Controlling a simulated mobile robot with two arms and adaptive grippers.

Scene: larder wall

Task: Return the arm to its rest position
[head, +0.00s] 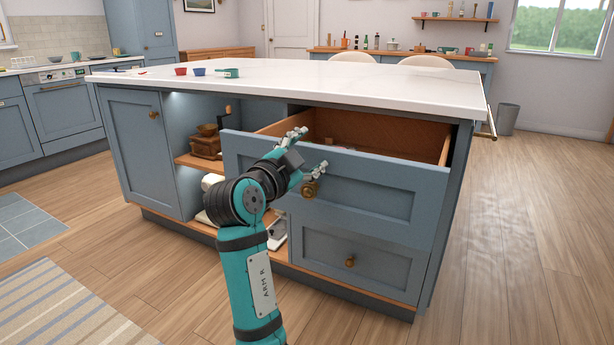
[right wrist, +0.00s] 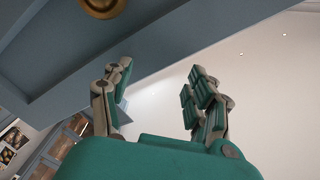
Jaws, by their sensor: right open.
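My right arm, marked ARM R, reaches up from the bottom of the head view to the kitchen island. My right gripper (head: 308,150) is open and empty, with its fingers spread in front of the upper drawer (head: 375,187). That drawer is pulled out, and its brass knob (head: 310,188) shows right beside the lower finger. In the right wrist view the open fingers (right wrist: 158,95) have nothing between them, and the knob (right wrist: 102,5) is at the top edge. I cannot tell whether a finger touches the drawer. My left gripper is not in view.
The island's white countertop (head: 330,84) overhangs the drawer and bears small cups (head: 199,71). A shut lower drawer (head: 350,262) is below. An open shelf to the left holds a brown grinder (head: 207,143). Wooden floor (head: 510,230) is clear to the right, and a striped rug (head: 62,312) lies left.

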